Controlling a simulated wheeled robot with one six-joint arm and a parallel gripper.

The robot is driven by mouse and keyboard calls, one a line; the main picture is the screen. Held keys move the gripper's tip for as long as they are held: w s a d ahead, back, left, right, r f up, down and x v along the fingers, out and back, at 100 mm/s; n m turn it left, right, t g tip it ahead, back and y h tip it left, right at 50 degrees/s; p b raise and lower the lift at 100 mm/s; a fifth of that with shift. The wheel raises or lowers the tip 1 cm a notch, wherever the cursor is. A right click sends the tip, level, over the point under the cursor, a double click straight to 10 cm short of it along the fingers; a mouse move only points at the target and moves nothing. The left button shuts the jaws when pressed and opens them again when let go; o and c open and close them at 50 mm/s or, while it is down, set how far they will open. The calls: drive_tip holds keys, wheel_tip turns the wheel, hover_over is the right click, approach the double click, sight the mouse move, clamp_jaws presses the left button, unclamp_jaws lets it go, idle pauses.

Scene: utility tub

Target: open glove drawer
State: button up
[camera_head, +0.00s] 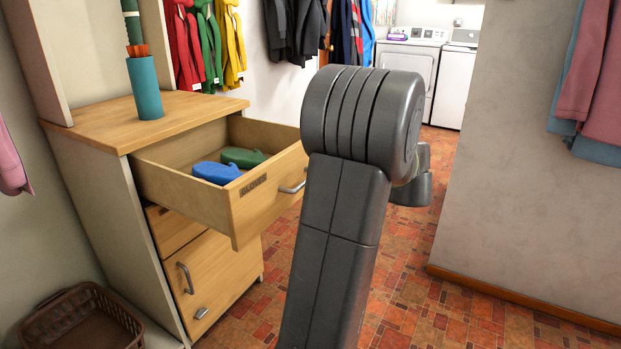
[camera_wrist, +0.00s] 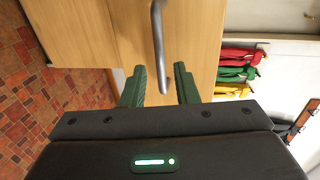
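The glove drawer (camera_head: 262,208), labelled "GLOVES", stands pulled well out of the top of the wooden cabinet (camera_head: 92,190). A blue glove (camera_head: 217,172) and a green glove (camera_head: 243,157) lie inside it. Its metal handle (camera_head: 292,188) is partly behind my arm in the head view. In the wrist view a metal handle (camera_wrist: 158,40) crosses the wooden front, its near end between my gripper's green fingers. My gripper (camera_wrist: 160,82) is open, with gaps beside the handle. In the head view my arm hides the gripper.
A lower door (camera_head: 215,285) with its own handle is closed below. A teal cylinder (camera_head: 145,88) stands on the cabinet top. A brown basket (camera_head: 82,322) sits on the floor at left. A wall (camera_head: 535,200) stands at right. Tiled floor (camera_head: 430,290) is clear between.

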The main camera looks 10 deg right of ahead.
sight(304, 181)
drive_tip(key=p+v, duration=0.1)
drive_tip(key=v, duration=0.7)
drive_tip(key=shift+p, duration=0.3)
drive_tip(key=shift+w+a+f, duration=0.1)
drive_tip(key=b+x, duration=0.3)
drive_tip(key=x, duration=1)
drive_tip(key=shift+w+a+b, duration=0.1)
drive_tip(key=shift+a+b, duration=0.1)
drive_tip(key=shift+b, duration=0.2)
drive_tip(key=shift+w+a, duration=0.25)
drive_tip(key=shift+a, duration=0.05)
